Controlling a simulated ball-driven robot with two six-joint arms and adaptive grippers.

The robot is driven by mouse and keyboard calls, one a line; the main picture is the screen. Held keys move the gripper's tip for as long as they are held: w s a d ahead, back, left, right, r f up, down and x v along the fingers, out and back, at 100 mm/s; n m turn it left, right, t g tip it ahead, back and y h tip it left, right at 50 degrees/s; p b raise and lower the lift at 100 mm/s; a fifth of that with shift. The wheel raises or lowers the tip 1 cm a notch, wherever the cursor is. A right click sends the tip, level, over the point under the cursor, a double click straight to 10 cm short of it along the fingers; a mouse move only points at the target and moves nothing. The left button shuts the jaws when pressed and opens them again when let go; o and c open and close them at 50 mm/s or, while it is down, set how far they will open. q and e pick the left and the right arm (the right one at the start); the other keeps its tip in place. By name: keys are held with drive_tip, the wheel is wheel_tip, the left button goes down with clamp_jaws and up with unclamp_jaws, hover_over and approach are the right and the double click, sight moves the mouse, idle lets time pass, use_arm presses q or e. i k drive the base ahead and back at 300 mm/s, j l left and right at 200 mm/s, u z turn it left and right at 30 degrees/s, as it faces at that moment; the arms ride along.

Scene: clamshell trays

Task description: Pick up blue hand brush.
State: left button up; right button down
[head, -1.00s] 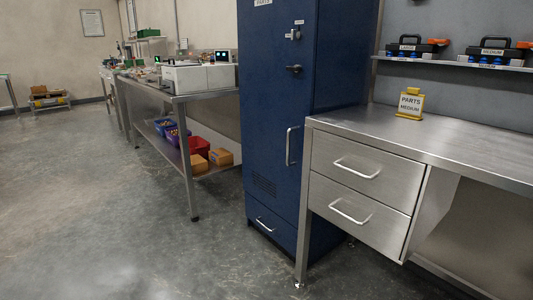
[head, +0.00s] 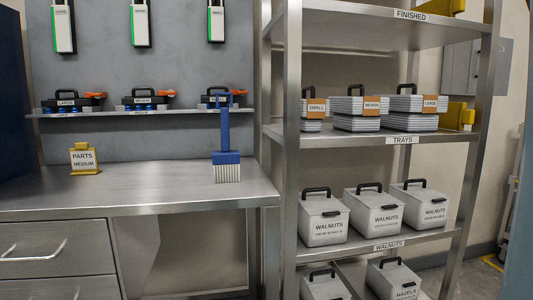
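The blue hand brush (head: 227,152) stands upright at the right end of the steel workbench (head: 130,190) in the head view. Its pale bristles point down at the bench top and its long blue handle points up, in front of the wall shelf. Neither of my grippers shows in this view.
Left of the brush stands a yellow "PARTS MEDIUM" sign (head: 84,159). A wall shelf (head: 140,112) with black-handled cases runs behind. To the right, a metal rack (head: 290,150) holds trays and walnut boxes (head: 323,218). Bench top between sign and brush is clear.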

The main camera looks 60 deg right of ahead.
sight(225, 162)
drive_tip(key=z, duration=1.45)
